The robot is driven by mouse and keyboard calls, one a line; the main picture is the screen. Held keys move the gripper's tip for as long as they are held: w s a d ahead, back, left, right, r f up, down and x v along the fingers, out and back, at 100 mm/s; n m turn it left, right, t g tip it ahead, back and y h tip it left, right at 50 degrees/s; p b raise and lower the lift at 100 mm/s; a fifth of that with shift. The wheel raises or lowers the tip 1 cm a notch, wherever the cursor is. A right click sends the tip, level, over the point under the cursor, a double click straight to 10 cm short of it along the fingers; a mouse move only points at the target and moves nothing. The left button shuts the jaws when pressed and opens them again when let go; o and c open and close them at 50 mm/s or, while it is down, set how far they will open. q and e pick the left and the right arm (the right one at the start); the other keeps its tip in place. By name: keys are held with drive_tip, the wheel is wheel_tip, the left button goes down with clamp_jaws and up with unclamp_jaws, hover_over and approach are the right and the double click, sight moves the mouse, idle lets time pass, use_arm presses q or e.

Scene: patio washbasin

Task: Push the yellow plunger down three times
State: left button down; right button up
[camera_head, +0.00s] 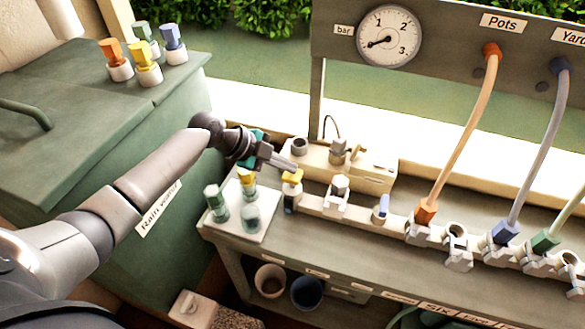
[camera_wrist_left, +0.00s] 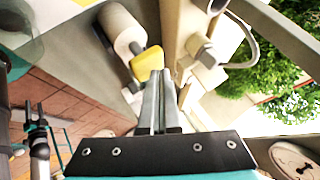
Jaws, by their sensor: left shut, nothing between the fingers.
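The yellow plunger (camera_head: 292,176) tops a small pump body at the left end of the pale rail on the bench. In the left wrist view the yellow plunger (camera_wrist_left: 148,63) shows just past my fingertips, beside a white cylinder (camera_wrist_left: 122,28). My left gripper (camera_head: 291,166) comes in from the left, its fingers shut and empty, with the tips right at the plunger's top. In the left wrist view the left gripper (camera_wrist_left: 160,78) shows its two fingers pressed together, partly overlapping the yellow. I cannot tell whether they touch it. My right gripper is not in view.
A pale tray (camera_head: 240,232) with green and yellow-topped bottles lies left of the plunger. A pale block with fittings (camera_head: 375,175) stands behind it. A pressure gauge (camera_head: 389,36) hangs above. Hoses, including an orange one (camera_head: 463,135), rise at the right.

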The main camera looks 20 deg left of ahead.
sight(288, 174)
use_arm(q)
drive_tip(key=shift+r, duration=0.3)
drive_tip(key=shift+r+p, duration=2.2)
drive_tip(key=shift+r, duration=0.9)
drive_tip(key=shift+f, duration=0.1)
drive_tip(key=r+n+p, duration=0.1)
drive_tip(key=n+p, duration=0.1)
drive_tip(key=n, duration=0.4)
drive_tip(key=n+p, duration=0.3)
drive_tip(key=n, duration=0.3)
drive_tip(key=r+n+p, duration=0.1)
drive_tip(key=n+p, duration=0.2)
drive_tip(key=n, duration=0.4)
drive_tip(key=shift+s+d+r+t+y, duration=0.25)
drive_tip(key=shift+r+t+y, duration=0.05)
drive_tip(key=shift+t, duration=0.1)
